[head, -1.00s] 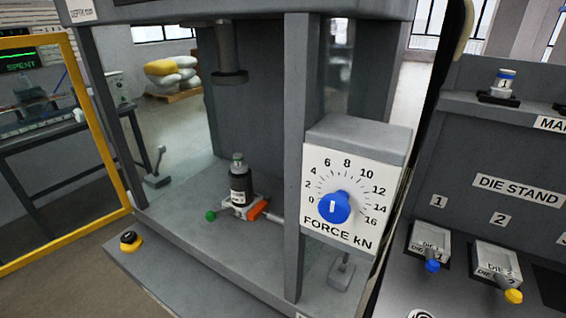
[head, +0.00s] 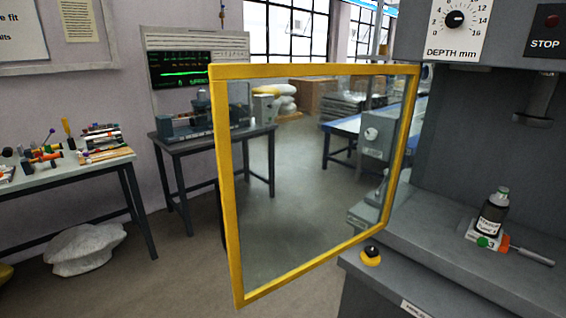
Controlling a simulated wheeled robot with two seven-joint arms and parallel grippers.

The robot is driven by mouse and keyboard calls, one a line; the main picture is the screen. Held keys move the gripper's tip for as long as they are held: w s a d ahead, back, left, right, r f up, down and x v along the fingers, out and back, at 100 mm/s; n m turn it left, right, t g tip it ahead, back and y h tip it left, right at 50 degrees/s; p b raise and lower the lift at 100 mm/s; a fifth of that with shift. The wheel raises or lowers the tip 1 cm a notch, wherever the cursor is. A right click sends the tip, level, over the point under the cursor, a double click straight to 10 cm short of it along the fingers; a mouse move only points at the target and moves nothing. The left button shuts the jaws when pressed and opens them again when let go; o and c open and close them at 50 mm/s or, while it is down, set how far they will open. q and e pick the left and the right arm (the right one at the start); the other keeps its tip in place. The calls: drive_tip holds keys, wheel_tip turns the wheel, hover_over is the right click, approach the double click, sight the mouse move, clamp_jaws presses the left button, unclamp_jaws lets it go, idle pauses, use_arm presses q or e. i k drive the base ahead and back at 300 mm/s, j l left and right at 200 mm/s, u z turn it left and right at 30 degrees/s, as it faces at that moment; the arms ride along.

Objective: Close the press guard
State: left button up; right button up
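The press guard (head: 226,190) is a clear panel in a yellow frame. In the head view it stands swung open, out to the left of the press (head: 440,215), with its right edge beside the press front. The press bed carries a dark bottle (head: 492,213) with a label, upright on a small die with a green knob, an orange part and a grey handle. The press ram (head: 532,105) is above and to the right of the bottle, with a gap below it. Neither of my grippers is in view.
A black and yellow button (head: 371,256) sits on the press's front ledge. A depth dial (head: 455,19) and a stop panel (head: 546,40) are at top right. Tables with tools (head: 70,180) and a monitor (head: 183,68) stand behind at left.

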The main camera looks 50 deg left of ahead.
sight(218, 73)
drive_tip(key=j+z, duration=0.1)
drive_tip(key=j, duration=0.3)
drive_tip(key=k+j+z, duration=0.1)
drive_tip(key=j, duration=0.25)
drive_tip(key=k+j+z, duration=0.1)
drive_tip(key=j, duration=0.25)
drive_tip(key=k+j+z, duration=0.1)
drive_tip(key=j, duration=0.25)
drive_tip(key=k+j+z, duration=0.15)
drive_tip(key=j, duration=0.2)
drive_tip(key=i+j+z, duration=0.2)
drive_tip(key=j, duration=0.45)
drive_tip(key=j+z, duration=0.15)
drive_tip(key=j, duration=0.55)
